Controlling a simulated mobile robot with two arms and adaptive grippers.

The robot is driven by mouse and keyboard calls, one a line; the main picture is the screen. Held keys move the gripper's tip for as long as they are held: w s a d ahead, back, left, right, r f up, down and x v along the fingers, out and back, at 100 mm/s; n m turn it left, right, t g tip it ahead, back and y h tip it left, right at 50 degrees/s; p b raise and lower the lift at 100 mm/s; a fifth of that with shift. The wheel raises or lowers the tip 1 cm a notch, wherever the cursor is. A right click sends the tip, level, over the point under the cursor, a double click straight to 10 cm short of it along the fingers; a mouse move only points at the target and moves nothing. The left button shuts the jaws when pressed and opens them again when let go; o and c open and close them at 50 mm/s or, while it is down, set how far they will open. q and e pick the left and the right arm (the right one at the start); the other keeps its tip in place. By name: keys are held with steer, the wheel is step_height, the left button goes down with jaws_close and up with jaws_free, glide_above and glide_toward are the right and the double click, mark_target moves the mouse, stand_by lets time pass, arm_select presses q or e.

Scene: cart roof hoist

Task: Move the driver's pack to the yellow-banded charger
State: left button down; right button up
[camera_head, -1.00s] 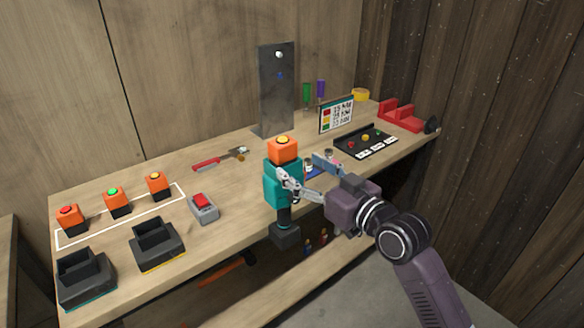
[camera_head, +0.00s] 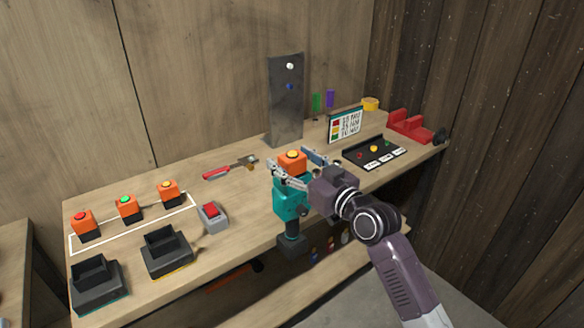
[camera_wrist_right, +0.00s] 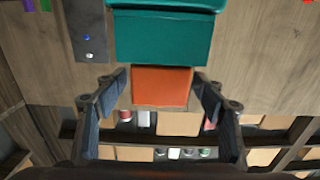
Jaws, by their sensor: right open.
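The teal driver (camera_head: 290,201) stands upright at the bench's front edge with its orange pack (camera_head: 292,161) on top; the pack has a yellow-orange button. My right gripper (camera_head: 294,166) is open, with one finger on each side of the pack. In the right wrist view the pack (camera_wrist_right: 161,86) lies between the open fingers (camera_wrist_right: 160,95), with gaps visible at both sides, and the teal driver (camera_wrist_right: 162,38) is beyond it. The yellow-banded charger (camera_head: 167,256) is a dark, empty-looking dock at the front left. My left gripper is not in view.
A teal-banded charger (camera_head: 98,290) stands left of the yellow-banded one. Several orange packs sit in a white outline (camera_head: 133,231) behind them. A grey box with a red top (camera_head: 212,217) stands between charger and driver. A red-handled tool (camera_head: 229,168) lies behind.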

steer(key=shift+c, duration=0.7)
steer(key=c, duration=1.3)
steer(key=shift+r, duration=0.1)
steer(key=shift+c, duration=0.4)
